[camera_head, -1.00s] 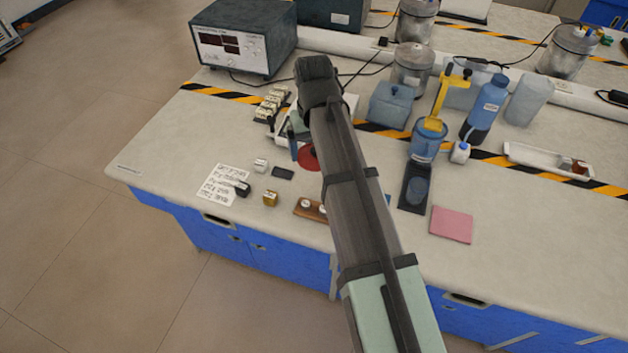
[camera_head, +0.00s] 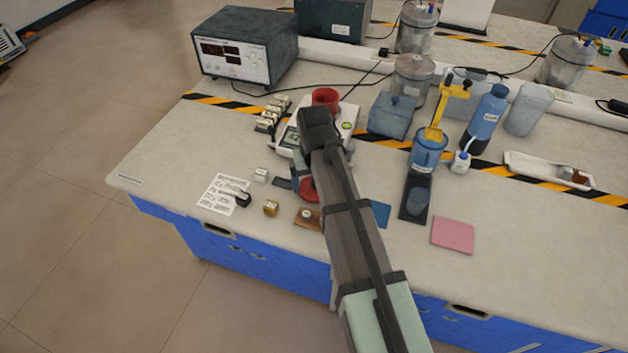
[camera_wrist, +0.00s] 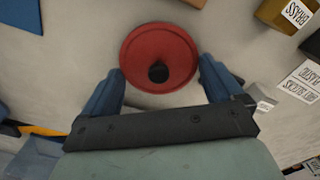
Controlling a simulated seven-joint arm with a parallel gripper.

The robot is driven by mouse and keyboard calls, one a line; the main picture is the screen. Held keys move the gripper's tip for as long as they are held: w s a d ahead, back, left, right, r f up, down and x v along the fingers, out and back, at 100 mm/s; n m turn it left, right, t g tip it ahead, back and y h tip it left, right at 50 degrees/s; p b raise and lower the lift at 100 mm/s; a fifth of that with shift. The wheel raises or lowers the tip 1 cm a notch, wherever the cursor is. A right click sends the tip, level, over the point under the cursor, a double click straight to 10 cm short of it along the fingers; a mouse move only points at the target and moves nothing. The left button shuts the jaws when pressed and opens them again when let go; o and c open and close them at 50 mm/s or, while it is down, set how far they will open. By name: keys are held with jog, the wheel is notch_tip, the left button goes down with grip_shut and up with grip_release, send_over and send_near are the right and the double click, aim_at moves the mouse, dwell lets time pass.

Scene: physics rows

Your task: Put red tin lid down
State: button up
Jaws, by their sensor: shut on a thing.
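The red tin lid (camera_head: 309,188) is a round disc with a black knob (camera_wrist: 158,72); it fills the space between the fingertips in the wrist view (camera_wrist: 160,40). My gripper (camera_wrist: 160,78) points down and its blue fingers are shut on the lid's edges from both sides. The lid is low over the front part of the bench; I cannot tell whether it touches the top. My arm hides part of the lid in the head view. An open red tin (camera_head: 325,97) stands on the white balance (camera_head: 347,113) behind the gripper.
A blue mat (camera_head: 380,214) and pink pad (camera_head: 453,235) lie to the right. The front-left bench corner is clear.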

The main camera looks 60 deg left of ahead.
jog(key=shift+f, duration=0.2)
jog(key=shift+f, duration=0.15)
jog(key=o, duration=0.7)
jog(key=shift+c, duration=0.2)
notch_tip(320, 180, up, 12)
dwell(0.4)
